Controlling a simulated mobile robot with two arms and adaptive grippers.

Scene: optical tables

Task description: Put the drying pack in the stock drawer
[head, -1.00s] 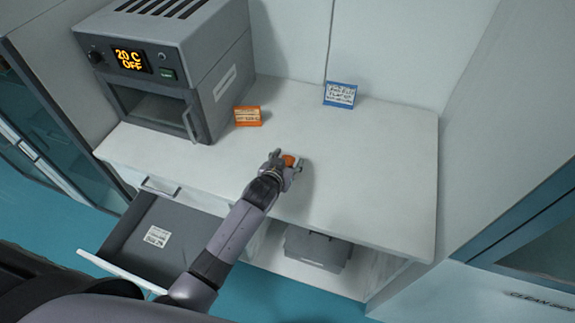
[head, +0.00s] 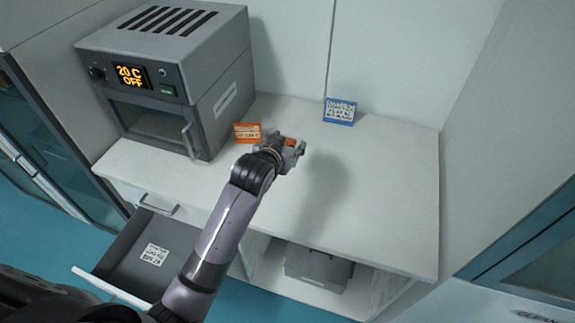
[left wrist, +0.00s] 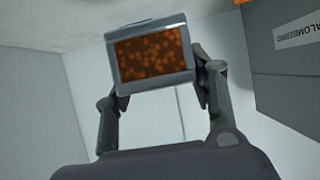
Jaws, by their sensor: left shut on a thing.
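The drying pack (head: 290,142) shows as a small orange patch between the fingers of my left gripper (head: 293,151). In the left wrist view the pack (left wrist: 150,54) is a grey-framed block with a window of orange beads. My left gripper (left wrist: 162,92) is shut on it, one finger on each side. The gripper holds it above the white counter, with a shadow below to the right. A grey drawer (head: 130,264) is pulled open under the counter at lower left, with a white label inside. My arm covers its right part. My right gripper is out of view.
A grey oven (head: 218,98) reading "20 C OFF" stands on the counter (head: 390,200) at the left. An orange card (head: 247,133) stands beside the oven and a blue card (head: 340,111) at the back. A grey bin (head: 318,270) sits in the shelf below. The counter's right side is clear.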

